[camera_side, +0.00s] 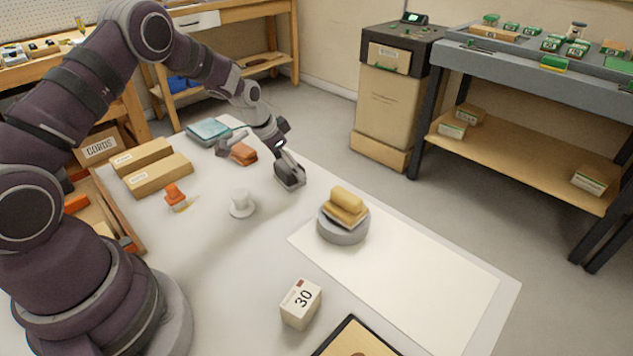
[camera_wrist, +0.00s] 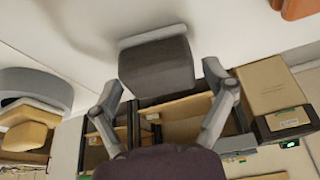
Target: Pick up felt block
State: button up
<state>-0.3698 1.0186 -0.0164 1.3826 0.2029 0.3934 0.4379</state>
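A dark grey block with a lighter grey strip along one edge, which looks like the felt block (camera_side: 290,174), is on the white table near its far edge. In the wrist view the felt block (camera_wrist: 156,68) fills the space between my finger tips.
A grey round stand (camera_side: 343,230) with tan blocks is to the right. A white round piece (camera_side: 241,203), an orange item (camera_side: 175,195), orange-brown block (camera_side: 243,154), teal pad (camera_side: 208,131) and "30" box (camera_side: 301,304) are around. A white sheet (camera_side: 410,285) is mostly clear.

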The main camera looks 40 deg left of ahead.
jog(key=c, duration=0.8)
